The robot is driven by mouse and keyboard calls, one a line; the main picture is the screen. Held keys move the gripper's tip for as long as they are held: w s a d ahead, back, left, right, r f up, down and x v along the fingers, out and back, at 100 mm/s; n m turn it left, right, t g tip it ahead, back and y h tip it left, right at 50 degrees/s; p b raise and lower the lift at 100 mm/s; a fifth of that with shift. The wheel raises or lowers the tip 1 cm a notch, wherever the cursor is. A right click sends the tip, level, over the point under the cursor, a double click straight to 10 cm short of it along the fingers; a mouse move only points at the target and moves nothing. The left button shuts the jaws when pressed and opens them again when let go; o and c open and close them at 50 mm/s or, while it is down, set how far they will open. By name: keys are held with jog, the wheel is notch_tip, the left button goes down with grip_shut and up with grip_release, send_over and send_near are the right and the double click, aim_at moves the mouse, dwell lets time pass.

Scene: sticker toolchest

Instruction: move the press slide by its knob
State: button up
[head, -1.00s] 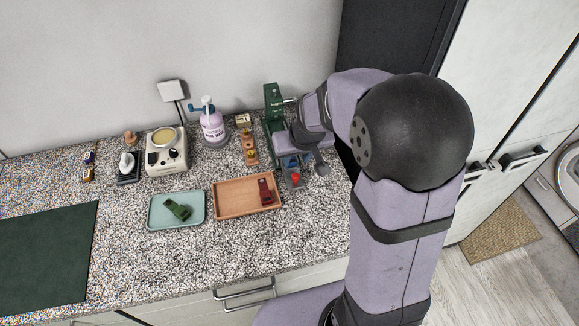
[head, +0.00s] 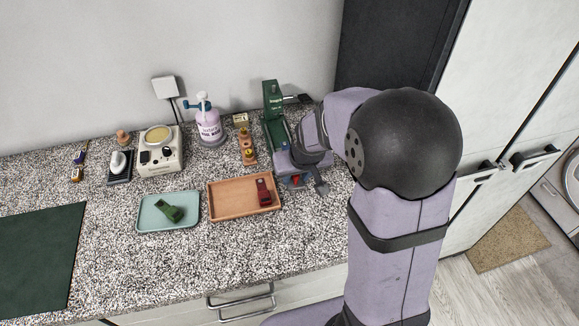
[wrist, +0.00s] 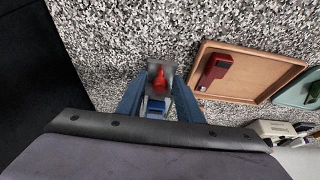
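The green press (head: 273,102) stands upright at the back of the counter, left of my arm. A grey metal piece with a red knob-like part (wrist: 159,78) shows in the wrist view, with a blue part (wrist: 155,106) nearer my gripper. I cannot tell for sure which part is the slide's knob. My gripper (wrist: 161,86) is open, with one blue finger on each side of this piece. Contact with it cannot be made out. In the head view the red part (head: 296,181) shows just below my gripper, which hides most of the press's front.
A wooden tray (head: 226,207) with a dark red tool lies in front of the press. A teal tray (head: 150,220) with a green tool is left of it. A pump bottle (head: 209,125) and a cream device (head: 160,158) stand behind. The counter front is clear.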

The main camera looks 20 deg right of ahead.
aim_at(284, 143)
jog(key=c, duration=0.7)
jog(key=shift+c, duration=0.2)
jog(key=shift+w, duration=0.2)
jog(key=shift+w+p, duration=1.3)
jog(key=shift+w, duration=4.85)
jog(key=shift+r, duration=0.1)
jog(key=shift+w, duration=0.1)
jog(key=o, duration=0.7)
jog(key=shift+o, duration=0.2)
